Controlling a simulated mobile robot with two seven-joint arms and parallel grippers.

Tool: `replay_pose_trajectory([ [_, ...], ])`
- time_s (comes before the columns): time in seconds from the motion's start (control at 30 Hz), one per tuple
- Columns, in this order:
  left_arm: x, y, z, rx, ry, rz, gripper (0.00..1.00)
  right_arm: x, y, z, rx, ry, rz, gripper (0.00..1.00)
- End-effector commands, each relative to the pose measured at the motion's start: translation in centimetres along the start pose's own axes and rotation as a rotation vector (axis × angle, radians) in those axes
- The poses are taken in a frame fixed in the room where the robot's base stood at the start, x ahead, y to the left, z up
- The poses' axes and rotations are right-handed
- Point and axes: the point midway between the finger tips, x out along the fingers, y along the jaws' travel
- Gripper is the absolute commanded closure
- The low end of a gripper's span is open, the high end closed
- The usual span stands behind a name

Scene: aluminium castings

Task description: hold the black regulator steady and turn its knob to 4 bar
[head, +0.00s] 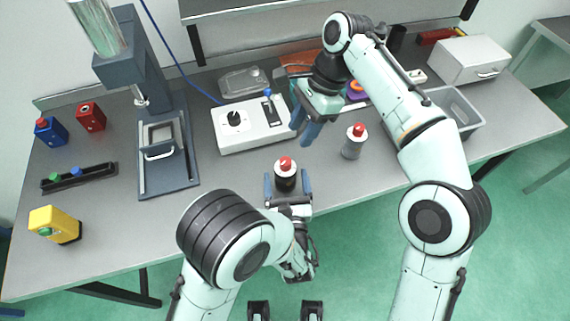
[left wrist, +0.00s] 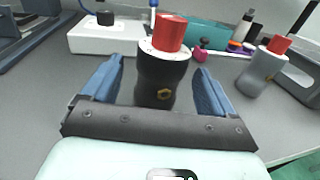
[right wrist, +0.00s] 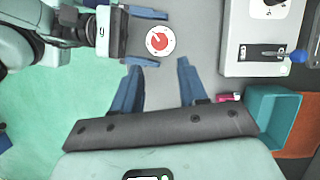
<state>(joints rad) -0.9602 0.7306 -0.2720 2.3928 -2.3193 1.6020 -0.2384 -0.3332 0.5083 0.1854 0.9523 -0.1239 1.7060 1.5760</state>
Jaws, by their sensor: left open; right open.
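The black regulator (head: 285,181) stands upright near the table's front edge, with a red knob (head: 286,164) on a white dial ring. My left gripper (head: 288,184) is open, with one finger on each side of the black body; in the left wrist view the regulator (left wrist: 162,85) stands between the fingers with gaps visible. My right gripper (head: 308,135) is open and empty, above the table to the right of and behind the regulator. In the right wrist view the knob (right wrist: 158,41) shows from above, beyond the fingertips, with a pointer mark; the scale is too small to read.
A grey regulator with a red knob (head: 354,141) stands to the right. A white control box (head: 250,137) with a black dial and blue-tipped lever lies behind. A teal bin (right wrist: 270,112) is near my right gripper. A press (head: 168,185) stands left. The table front is clear.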

Motion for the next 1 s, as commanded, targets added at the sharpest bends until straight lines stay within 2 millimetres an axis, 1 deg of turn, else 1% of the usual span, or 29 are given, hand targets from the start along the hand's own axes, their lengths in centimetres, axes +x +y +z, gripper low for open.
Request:
replay_pose_trajectory([
  [0.03,0.9,0.1,0.0,-0.002,-0.001,0.003,0.13,0.0,0.0,0.0,0.000,0.000,0.000,0.57],
  [0.1,2.0,0.1,0.0,0.000,-0.001,0.002,0.13,0.0,0.0,0.0,0.000,0.000,0.000,0.57],
  [0.3,3.8,0.0,0.0,-0.001,-0.001,0.000,0.13,0.0,0.0,0.0,0.001,0.000,-0.001,0.57],
  [0.43,4.2,0.0,0.0,0.001,0.000,-0.001,0.13,0.0,0.0,0.0,0.001,0.000,-0.001,0.57],
  [0.67,4.2,0.0,0.0,0.001,0.000,-0.001,0.13,0.0,0.0,0.0,0.001,0.000,-0.001,0.57],
  [0.7,4.2,0.0,0.0,0.001,0.000,-0.001,0.26,0.0,0.0,0.0,0.001,0.000,-0.001,0.57],
  [0.77,4.2,0.0,0.0,0.001,0.000,-0.001,0.45,0.0,0.0,0.0,0.001,0.000,-0.001,0.57],
  [0.8,4.2,0.0,0.0,0.001,0.000,-0.001,0.58,0.0,0.0,0.0,0.000,0.000,-0.001,0.57],
  [0.87,4.2,0.0,0.0,0.001,0.000,-0.001,0.78,0.0,0.0,0.0,0.001,0.000,-0.001,0.57],
  [0.9,4.2,0.0,0.0,0.001,0.000,-0.001,0.79,0.0,0.0,0.0,0.001,0.000,-0.001,0.54],
  [0.93,4.2,0.0,0.0,0.001,0.000,-0.001,0.80,0.0,0.0,0.0,0.000,0.000,-0.001,0.45],
  [1.0,4.2,0.0,0.0,0.001,0.000,-0.001,0.80,0.0,0.0,0.0,-0.014,0.001,0.000,0.45],
])
